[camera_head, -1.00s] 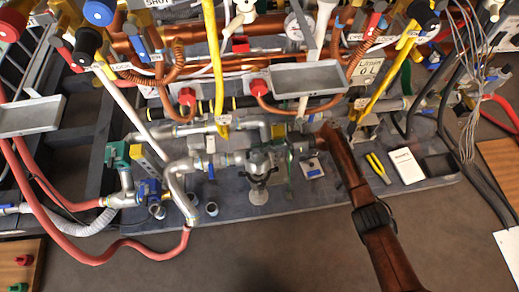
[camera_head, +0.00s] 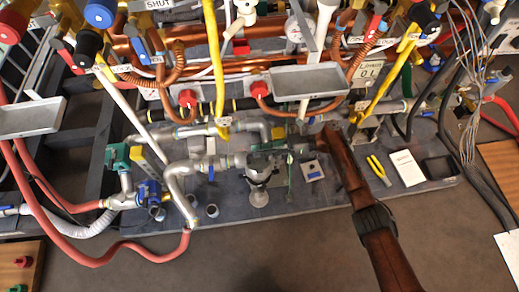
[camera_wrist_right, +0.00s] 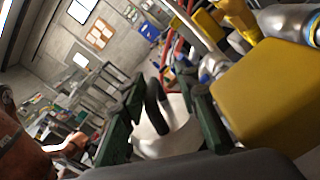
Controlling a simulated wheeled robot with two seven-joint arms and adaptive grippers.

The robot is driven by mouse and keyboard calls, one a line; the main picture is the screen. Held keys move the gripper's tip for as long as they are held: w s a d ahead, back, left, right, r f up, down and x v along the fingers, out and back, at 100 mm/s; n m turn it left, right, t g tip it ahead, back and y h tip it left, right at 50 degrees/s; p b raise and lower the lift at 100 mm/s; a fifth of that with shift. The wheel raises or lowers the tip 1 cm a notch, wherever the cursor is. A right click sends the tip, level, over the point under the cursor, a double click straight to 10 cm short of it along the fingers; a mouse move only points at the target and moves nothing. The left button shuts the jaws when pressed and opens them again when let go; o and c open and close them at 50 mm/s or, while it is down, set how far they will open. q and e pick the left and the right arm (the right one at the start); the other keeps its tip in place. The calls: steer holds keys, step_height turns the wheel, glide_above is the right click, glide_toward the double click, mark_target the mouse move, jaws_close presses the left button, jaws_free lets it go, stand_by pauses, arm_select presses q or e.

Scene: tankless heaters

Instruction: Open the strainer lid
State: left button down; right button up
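The strainer (camera_head: 259,172) is a pale grey fitting on the pipework at the middle of the panel in the head view. In the right wrist view a white rounded part with a curved black handle (camera_wrist_right: 154,108) lies beyond my right gripper (camera_wrist_right: 168,92). Its dark green fingers stand apart on either side of this part; the wrist view does not show a clear grip. In the head view my right gripper (camera_head: 289,151) is small and partly lost among the pipes, just right of the strainer. Whether the lid is open cannot be told. My left gripper is not seen.
Silver pipes (camera_head: 178,183) run left of the strainer. A grey tray (camera_head: 306,79) and copper pipes lie above it. Yellow pliers (camera_head: 379,170), a white card (camera_head: 406,167) and a dark tray (camera_head: 438,168) lie to the right. A yellow block (camera_wrist_right: 268,98) is close in the wrist view.

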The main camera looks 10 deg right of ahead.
steer(key=d, duration=1.2)
steer(key=shift+f, duration=0.1)
